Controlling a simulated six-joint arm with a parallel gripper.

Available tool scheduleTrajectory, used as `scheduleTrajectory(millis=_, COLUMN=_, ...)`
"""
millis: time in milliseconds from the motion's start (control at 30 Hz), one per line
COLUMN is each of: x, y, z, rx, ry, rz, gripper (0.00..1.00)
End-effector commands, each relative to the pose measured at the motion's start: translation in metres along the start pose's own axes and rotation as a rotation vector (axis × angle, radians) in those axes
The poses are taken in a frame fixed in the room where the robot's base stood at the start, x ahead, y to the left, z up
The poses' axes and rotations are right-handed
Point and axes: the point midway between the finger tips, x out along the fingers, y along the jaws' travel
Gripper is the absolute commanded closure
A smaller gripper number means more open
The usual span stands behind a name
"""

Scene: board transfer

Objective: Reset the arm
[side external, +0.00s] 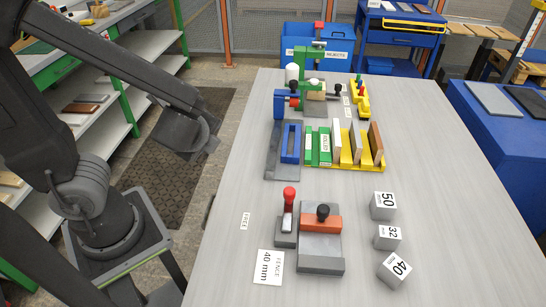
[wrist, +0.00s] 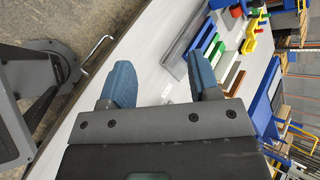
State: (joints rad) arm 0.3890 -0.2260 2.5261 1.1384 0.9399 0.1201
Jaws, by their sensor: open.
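In the wrist view my gripper (wrist: 162,85) shows two blue fingers spread wide apart, with nothing between them. It hangs over the near edge of the grey table (wrist: 130,90). In the side external view my arm is folded at the left, and its end (side external: 205,148) is beside the table (side external: 235,180), over the dark floor mat. The fingers are hard to make out there. No task object is in or touching the gripper.
A fixture with a red-handled clamp (side external: 289,198) and an orange block (side external: 321,222) stands on the table. Blocks marked 50 (side external: 384,205), 32 (side external: 388,237) and 40 (side external: 394,269) lie to its right. Green and yellow racks (side external: 345,160) stand farther back.

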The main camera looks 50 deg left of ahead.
Motion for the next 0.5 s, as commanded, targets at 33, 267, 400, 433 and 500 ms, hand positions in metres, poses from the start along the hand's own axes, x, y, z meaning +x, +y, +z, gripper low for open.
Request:
scheduleTrajectory(millis=33, x=-0.007, y=0.003, z=0.007, rx=-0.15, ry=0.011, rz=0.065, gripper=0.44)
scheduleTrajectory(millis=267, x=-0.053, y=0.009, z=0.011, rx=-0.8, ry=0.128, rz=0.362, gripper=0.44)
scheduleTrajectory(millis=400, x=-0.083, y=-0.003, z=0.008, rx=-1.119, ry=0.235, rz=0.495, gripper=0.44)
scheduleTrajectory(millis=433, x=-0.089, y=-0.006, z=0.007, rx=-1.172, ry=0.256, rz=0.516, gripper=0.44)
scheduleTrajectory(millis=500, x=-0.1, y=-0.013, z=0.007, rx=-1.27, ry=0.3, rz=0.557, gripper=0.44)
